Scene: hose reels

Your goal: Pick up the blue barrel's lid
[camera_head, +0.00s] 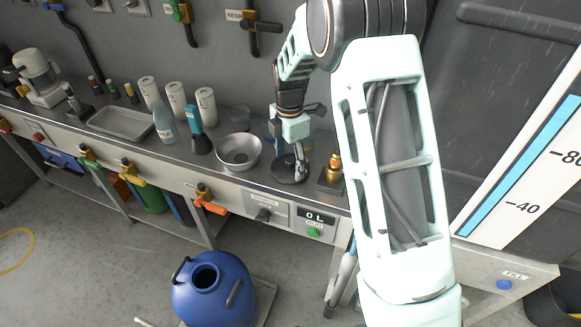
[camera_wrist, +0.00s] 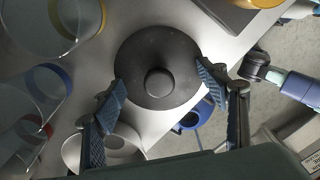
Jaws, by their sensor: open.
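The lid is a dark round disc (camera_head: 283,173) with a knob, lying flat on the metal bench. In the wrist view the lid (camera_wrist: 150,48) shows from above, its knob (camera_wrist: 158,82) near the middle of the picture. My gripper (camera_head: 299,158) is over the lid. Its fingers are open in the wrist view (camera_wrist: 162,80), one on each side of the knob, with nothing held. I cannot tell how high the tips are above the lid. The blue barrel (camera_head: 205,303) stands on the floor in front of the bench, its round top opening uncovered.
A metal bowl (camera_head: 240,163) stands left of the lid; a brass fitting on a dark base (camera_head: 332,180) stands close on the right. Clear vessels with coloured rims (camera_wrist: 65,25) crowd the wrist view's left. The bench's front edge is near the lid. Valves hang along its front.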

